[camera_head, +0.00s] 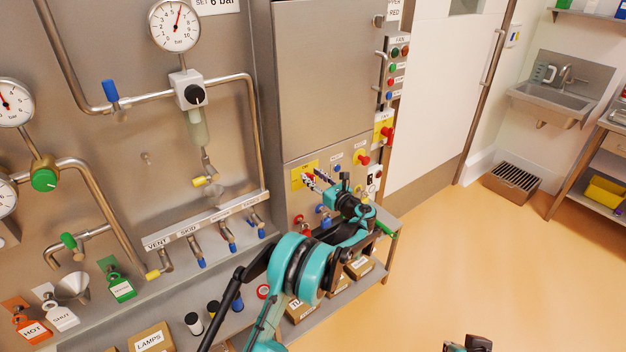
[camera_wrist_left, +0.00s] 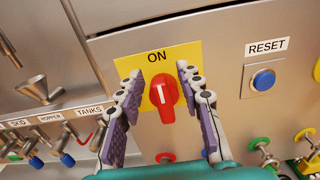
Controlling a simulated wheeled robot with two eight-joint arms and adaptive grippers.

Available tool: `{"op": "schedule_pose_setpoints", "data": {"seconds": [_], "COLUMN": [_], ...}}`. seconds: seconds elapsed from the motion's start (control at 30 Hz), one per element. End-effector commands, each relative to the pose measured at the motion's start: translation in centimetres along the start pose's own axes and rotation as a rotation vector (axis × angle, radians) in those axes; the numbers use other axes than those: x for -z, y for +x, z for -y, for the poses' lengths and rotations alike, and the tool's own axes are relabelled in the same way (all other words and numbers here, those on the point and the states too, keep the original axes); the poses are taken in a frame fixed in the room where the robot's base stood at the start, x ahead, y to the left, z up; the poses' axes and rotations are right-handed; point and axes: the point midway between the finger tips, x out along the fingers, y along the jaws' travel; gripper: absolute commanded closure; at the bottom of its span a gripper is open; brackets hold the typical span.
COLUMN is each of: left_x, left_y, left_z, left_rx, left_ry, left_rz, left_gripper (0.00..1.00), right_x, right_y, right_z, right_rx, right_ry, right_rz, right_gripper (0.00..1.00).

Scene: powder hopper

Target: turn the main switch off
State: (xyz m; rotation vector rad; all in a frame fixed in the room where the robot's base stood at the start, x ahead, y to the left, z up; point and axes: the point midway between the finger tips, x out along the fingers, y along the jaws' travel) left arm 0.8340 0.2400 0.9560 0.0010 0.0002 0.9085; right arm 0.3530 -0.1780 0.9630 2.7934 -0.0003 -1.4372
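The main switch is a red rotary knob (camera_wrist_left: 164,96) on a yellow plate (camera_wrist_left: 146,66) marked ON, seen in the left wrist view. Its grip bar stands nearly upright, with a pale mark near the top. My left gripper (camera_wrist_left: 160,80) is open, with one purple-padded finger on each side of the knob. Gaps show between the fingers and the knob, so it holds nothing. In the head view the left gripper (camera_head: 315,178) is in front of the yellow plate (camera_head: 298,182), and its fingers hide most of the knob. My right gripper is not clearly seen.
A blue RESET button (camera_wrist_left: 263,80) is right of the plate. A red button on yellow (camera_head: 362,159) and a panel of coloured buttons (camera_head: 392,68) are farther right. Valves with blue handles (camera_head: 228,242) line the left. A shelf with boxes (camera_head: 360,266) lies below. Open floor is at right.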

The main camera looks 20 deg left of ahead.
Motion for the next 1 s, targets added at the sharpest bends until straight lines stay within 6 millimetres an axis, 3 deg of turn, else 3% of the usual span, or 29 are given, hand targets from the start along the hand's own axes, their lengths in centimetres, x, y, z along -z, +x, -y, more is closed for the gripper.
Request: {"op": "schedule_pose_setpoints", "data": {"seconds": [0.27, 0.43, 1.0], "left_x": [-0.04, -0.03, 0.14], "left_y": [0.29, 0.28, 0.24], "left_z": [0.0, -0.01, -0.34], "left_rx": [0.001, 0.0, -0.001], "left_ry": [-0.001, -0.001, -0.108], "left_rz": [0.0, -0.001, -0.004], "left_gripper": [0.64, 1.0, 1.0], "right_x": [-0.02, -0.02, -0.08], "right_y": [0.03, 0.03, 0.11], "right_z": [0.0, 0.0, 0.0], "right_rx": [0.0, 0.0, 0.0], "right_ry": [0.0, 0.0, 0.0], "right_rz": [0.0, 0.0, 0.0], "right_gripper": [1.0, 1.0, 1.0]}}
